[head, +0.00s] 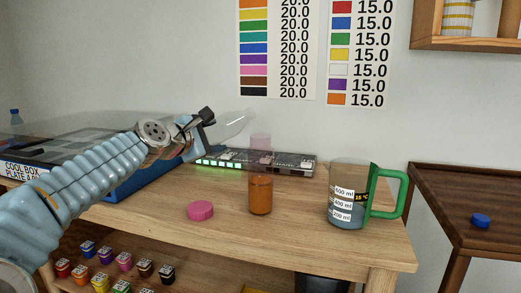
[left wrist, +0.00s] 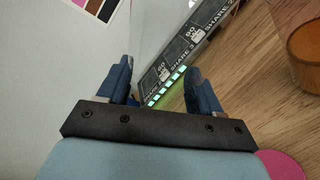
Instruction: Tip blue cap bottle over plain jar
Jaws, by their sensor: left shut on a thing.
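My left gripper (head: 205,130) is shut on a clear, uncapped bottle (head: 234,125), held above the wood table and tilted to the right with its narrow end raised. In the left wrist view the fingers (left wrist: 160,85) stand apart and the bottle hardly shows. A blue cap (head: 480,220) lies on the dark side table. An orange-brown jar (head: 260,196) stands upright on the table, below and right of the bottle. A pinkish see-through part (head: 260,143) shows directly above it; I cannot tell whether they are one vessel. My right gripper is out of view.
A pink cap (head: 200,210) lies left of the jar. A measuring jug (head: 346,210) with a green handle stands to the right. A dark panel with green lights (head: 290,162) lies behind, and a blue cool box (head: 135,185) is at left.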

